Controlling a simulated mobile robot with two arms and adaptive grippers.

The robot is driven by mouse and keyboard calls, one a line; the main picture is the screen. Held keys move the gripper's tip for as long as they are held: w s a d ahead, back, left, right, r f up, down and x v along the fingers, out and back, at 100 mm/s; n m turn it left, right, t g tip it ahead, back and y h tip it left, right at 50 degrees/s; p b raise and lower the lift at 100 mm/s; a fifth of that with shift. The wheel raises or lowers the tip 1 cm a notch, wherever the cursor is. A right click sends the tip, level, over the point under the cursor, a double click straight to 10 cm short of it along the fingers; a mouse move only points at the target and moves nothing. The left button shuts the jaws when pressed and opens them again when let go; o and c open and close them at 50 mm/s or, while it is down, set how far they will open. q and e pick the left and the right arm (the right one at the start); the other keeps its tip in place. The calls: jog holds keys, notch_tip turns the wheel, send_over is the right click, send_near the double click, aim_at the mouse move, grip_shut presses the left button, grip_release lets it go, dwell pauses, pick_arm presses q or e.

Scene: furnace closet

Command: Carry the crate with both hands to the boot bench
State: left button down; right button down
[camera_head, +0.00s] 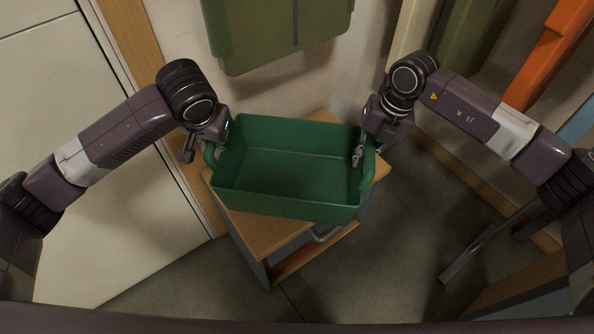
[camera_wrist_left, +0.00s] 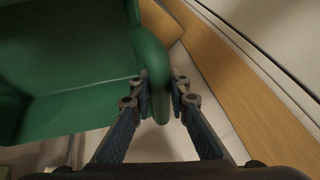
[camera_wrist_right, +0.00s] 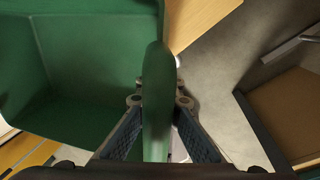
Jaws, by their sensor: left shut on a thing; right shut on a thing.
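The green crate (camera_head: 290,208) is empty and sits on or just above a small wood-topped stand (camera_head: 262,233); I cannot tell whether they touch. My left gripper (camera_head: 208,150) is shut on the crate's left handle, and the handle shows between its fingers in the left wrist view (camera_wrist_left: 158,95). My right gripper (camera_head: 364,150) is shut on the right handle, which also shows between the fingers in the right wrist view (camera_wrist_right: 158,100). I cannot tell which piece of furniture is the boot bench.
A white door (camera_head: 90,200) stands at the left. A green hanging thing (camera_head: 275,35) is on the wall behind the crate. An orange panel (camera_head: 552,50) leans at the upper right. A wooden-topped piece (camera_head: 515,285) stands at the lower right. Grey floor (camera_head: 400,235) lies open between it and the stand.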

pick_arm(q)
jog(key=shift+f, duration=0.15)
pick_arm(e)
jog(key=shift+w+a+r, duration=0.1)
jog(key=shift+w, duration=0.05)
